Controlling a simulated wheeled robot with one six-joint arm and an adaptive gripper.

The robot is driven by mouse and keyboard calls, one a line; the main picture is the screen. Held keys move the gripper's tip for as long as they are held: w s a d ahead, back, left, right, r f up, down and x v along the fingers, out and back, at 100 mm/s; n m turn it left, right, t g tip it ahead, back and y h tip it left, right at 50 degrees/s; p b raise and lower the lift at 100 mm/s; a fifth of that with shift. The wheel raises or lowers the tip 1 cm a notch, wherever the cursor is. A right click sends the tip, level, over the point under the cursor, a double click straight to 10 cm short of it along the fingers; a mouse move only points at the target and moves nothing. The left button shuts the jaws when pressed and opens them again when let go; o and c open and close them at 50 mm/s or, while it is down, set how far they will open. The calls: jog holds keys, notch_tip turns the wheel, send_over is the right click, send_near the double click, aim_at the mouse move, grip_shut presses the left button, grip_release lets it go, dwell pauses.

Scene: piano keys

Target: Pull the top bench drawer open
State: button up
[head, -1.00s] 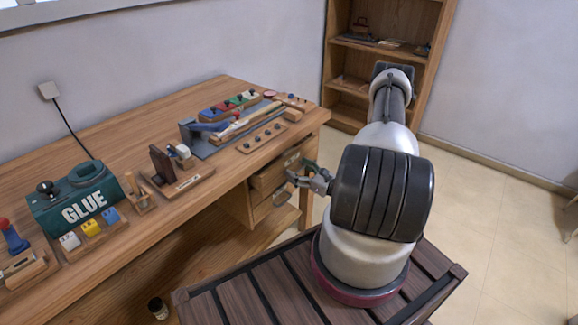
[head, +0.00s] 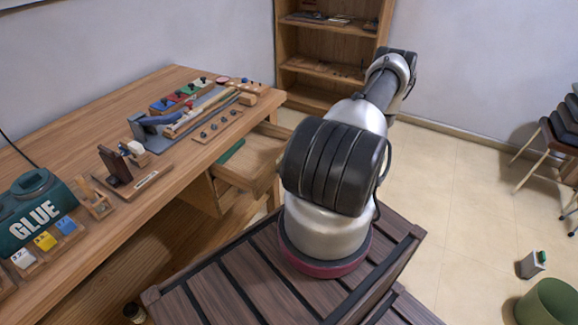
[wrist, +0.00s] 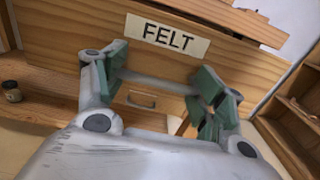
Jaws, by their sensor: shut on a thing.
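The top bench drawer (head: 262,163) stands pulled out from under the bench top in the head view, with a green item (head: 231,152) inside it. In the wrist view its wooden front (wrist: 72,30) carries a FELT label (wrist: 167,36). My gripper (wrist: 158,80) is shut on the drawer's grey bar handle (wrist: 155,81), its green-padded fingers at the two ends of the bar. In the head view my own arm hides the gripper and handle.
A lower drawer with a small handle (wrist: 141,100) shows below in the wrist view. A shelf (head: 325,70) stands behind. Floor at right is mostly clear, with a green bin (head: 548,303) and stacked chairs (head: 563,125).

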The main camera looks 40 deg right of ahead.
jog(key=shift+f, duration=0.15)
jog(key=shift+c, duration=0.5)
jog(key=o, duration=1.4)
jog(key=shift+a, duration=0.1)
jog(key=shift+o, duration=0.2)
jog(key=shift+o, duration=0.5)
jog(key=v, duration=1.2)
jog(key=shift+s, duration=0.1)
